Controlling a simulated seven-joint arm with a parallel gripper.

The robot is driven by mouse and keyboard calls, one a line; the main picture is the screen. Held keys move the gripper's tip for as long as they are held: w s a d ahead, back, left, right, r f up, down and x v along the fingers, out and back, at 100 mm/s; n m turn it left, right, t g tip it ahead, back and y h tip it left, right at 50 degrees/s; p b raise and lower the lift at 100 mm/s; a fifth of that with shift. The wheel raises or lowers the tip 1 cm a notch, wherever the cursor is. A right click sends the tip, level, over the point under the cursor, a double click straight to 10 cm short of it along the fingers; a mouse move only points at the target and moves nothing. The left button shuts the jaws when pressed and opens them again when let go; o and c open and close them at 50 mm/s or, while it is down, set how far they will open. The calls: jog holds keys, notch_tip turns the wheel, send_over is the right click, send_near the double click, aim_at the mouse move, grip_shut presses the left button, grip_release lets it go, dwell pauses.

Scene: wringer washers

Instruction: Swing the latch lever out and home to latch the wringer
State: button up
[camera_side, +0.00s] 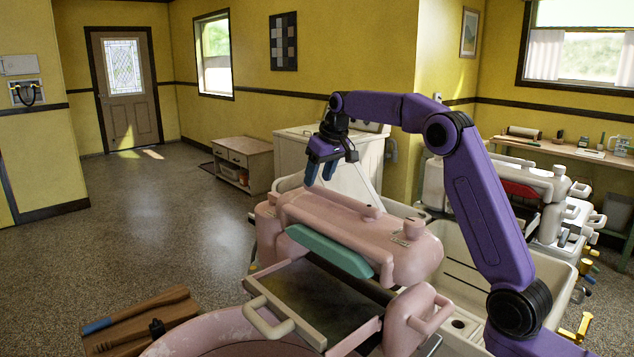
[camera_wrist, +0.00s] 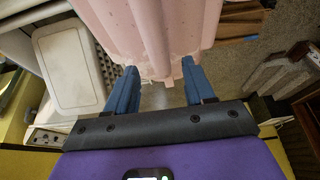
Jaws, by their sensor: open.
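The pink wringer (camera_side: 405,262) lies across the pink washer tub (camera_side: 215,335) in the side view. A teal strip (camera_side: 330,252) runs along its front, and a long raised pink bar (camera_side: 340,203) lies along its top. I cannot tell for sure which part is the latch lever. My gripper (camera_side: 321,178) is open and empty, its blue fingers pointing down above the wringer's far left part. In the wrist view my gripper (camera_wrist: 158,70) has its fingers apart, with the end of the pink wringer body (camera_wrist: 135,30) showing between and beyond them.
A cream-handled tray (camera_side: 320,300) slopes in front of the wringer. Pale tubs (camera_side: 475,270) stand to the right, with a second, white wringer (camera_side: 540,185) behind. A wooden board with tools (camera_side: 140,320) lies at lower left. The floor at left (camera_side: 150,210) is clear.

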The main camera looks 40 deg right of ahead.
jog(key=shift+x, duration=1.35)
jog(key=shift+c, duration=0.3)
grip_shut()
jog(key=shift+d, duration=0.1)
